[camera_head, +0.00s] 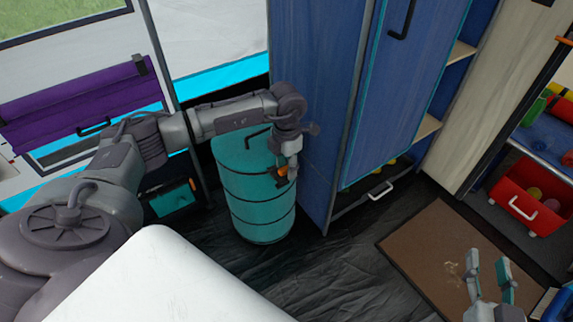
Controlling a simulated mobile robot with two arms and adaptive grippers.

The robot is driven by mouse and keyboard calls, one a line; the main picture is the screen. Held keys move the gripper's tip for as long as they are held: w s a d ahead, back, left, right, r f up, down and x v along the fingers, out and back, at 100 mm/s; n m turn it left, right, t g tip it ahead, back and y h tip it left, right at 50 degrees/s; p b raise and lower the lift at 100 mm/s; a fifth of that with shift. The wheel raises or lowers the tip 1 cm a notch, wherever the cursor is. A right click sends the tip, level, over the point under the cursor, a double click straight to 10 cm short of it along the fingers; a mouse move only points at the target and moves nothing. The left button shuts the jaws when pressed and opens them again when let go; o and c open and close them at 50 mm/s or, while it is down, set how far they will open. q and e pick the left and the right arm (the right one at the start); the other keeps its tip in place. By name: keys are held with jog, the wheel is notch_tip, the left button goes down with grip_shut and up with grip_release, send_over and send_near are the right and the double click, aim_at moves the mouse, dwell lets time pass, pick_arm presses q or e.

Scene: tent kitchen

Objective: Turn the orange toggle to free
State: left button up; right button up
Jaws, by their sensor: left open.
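My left gripper (287,177) reaches down in front of the barrel and is open at the toggle. Its fingers partly hide the toggle, and I cannot tell whether they touch it or which way it is turned. My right gripper (488,262) is at the lower right, over the brown mat, with its two fingers apart and nothing between them.
A blue cabinet (316,95) stands close to the barrel's right. A red bin (526,192) sits on the right-hand shelf. A brown mat (430,240) lies on the dark floor. A dark box (170,199) is left of the barrel. Floor in front of the barrel is clear.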

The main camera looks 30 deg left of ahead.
aim_at(287, 167)
pick_arm(q)
notch_tip(287, 167, up, 12)
dwell(0.5)
dwell(0.3)
